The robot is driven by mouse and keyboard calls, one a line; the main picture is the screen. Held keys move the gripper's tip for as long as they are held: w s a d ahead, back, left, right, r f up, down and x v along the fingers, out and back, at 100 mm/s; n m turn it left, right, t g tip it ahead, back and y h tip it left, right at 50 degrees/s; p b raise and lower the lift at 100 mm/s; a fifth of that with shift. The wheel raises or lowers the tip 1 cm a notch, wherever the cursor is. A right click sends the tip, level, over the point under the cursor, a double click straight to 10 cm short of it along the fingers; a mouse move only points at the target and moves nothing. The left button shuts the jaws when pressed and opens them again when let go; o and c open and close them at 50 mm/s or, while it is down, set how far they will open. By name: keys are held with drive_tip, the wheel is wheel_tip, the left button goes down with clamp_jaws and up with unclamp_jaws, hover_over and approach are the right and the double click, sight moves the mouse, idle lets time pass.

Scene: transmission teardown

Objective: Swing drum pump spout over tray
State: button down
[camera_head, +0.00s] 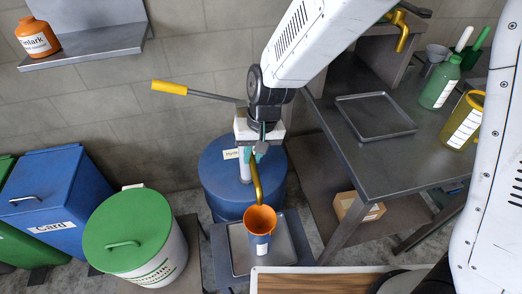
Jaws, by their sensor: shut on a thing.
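The blue drum (218,185) stands against the wall in the middle, with the pump (243,168) upright on its top. The pump's brass spout (257,185) curves down toward the front. Its lower end is just above or behind the orange funnel (260,218); the exact gap is hard to tell. The funnel sits on a blue container (259,245) on the grey tray (238,262). My gripper (262,146) is at the pump head, shut on the upper part of the spout. The gripper and wrist hide much of the pump head.
The pump lever with a yellow handle (169,87) sticks out left. A green-lidded bin (128,235) and a blue bin (45,200) stand left. The right workbench (400,165) carries an empty tray (375,133), a green bottle (440,82) and a yellow jug (464,122).

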idle(0.3)
drive_tip(key=c, duration=1.4)
unclamp_jaws()
drive_tip(key=shift+o, duration=0.2)
drive_tip(key=shift+r, duration=0.1)
wheel_tip(320, 180, up, 8)
drive_tip(key=d, duration=0.1)
drive_tip(key=shift+w+d+f, duration=0.25)
drive_tip(key=shift+d, duration=0.05)
